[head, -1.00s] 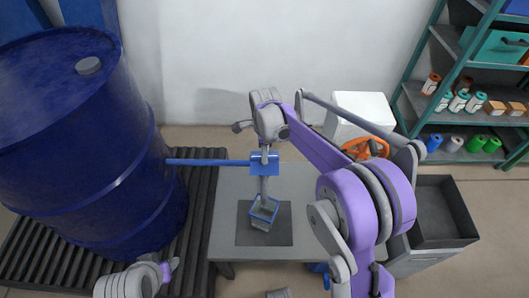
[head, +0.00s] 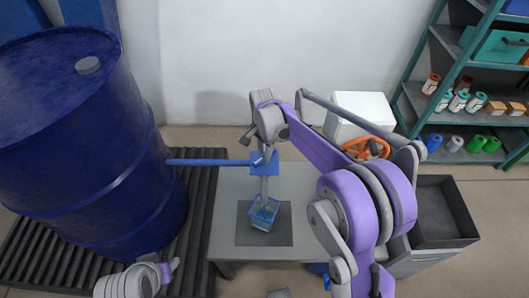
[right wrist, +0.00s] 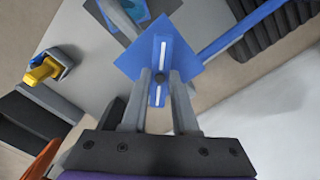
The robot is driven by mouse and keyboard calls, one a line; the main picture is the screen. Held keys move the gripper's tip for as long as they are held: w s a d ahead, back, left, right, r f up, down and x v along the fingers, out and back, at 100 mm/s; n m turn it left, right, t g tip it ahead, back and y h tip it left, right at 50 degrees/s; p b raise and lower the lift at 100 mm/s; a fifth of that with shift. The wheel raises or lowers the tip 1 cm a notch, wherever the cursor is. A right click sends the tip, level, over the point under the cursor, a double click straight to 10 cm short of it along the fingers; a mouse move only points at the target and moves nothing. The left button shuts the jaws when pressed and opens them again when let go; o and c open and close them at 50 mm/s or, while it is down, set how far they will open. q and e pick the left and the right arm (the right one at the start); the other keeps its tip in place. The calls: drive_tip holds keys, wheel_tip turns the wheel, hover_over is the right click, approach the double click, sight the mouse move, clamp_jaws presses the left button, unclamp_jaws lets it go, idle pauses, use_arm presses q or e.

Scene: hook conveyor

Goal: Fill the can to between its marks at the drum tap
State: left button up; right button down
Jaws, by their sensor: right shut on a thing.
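The blue tap plate with a slotted lever (head: 263,168) is at the pipe's end and also shows in the right wrist view (right wrist: 130,62). My right gripper (right wrist: 162,82) is shut on the tap lever. The open-topped blue can (head: 265,212) stands below the tap, with blue-green liquid showing inside. A thin grey vertical shape links tap and can. The can's marks are too small to read. My left gripper (head: 172,267) is low at the left, empty; its jaw opening is unclear.
The can stands on a dark mat (head: 246,236) on a grey table (head: 225,200). A roller conveyor (head: 200,215) lies under the drum. A dark open bin (head: 440,205), an orange wheel (head: 368,147) and a shelf (head: 410,95) are at the right.

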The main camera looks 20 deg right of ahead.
drive_tip(key=shift+n, duration=0.3)
drive_tip(key=c, duration=0.7)
unclamp_jaws()
wheel_tip(320, 180, up, 11)
drive_tip(key=shift+f+p, duration=0.1)
drive_tip(key=shift+p, duration=0.45)
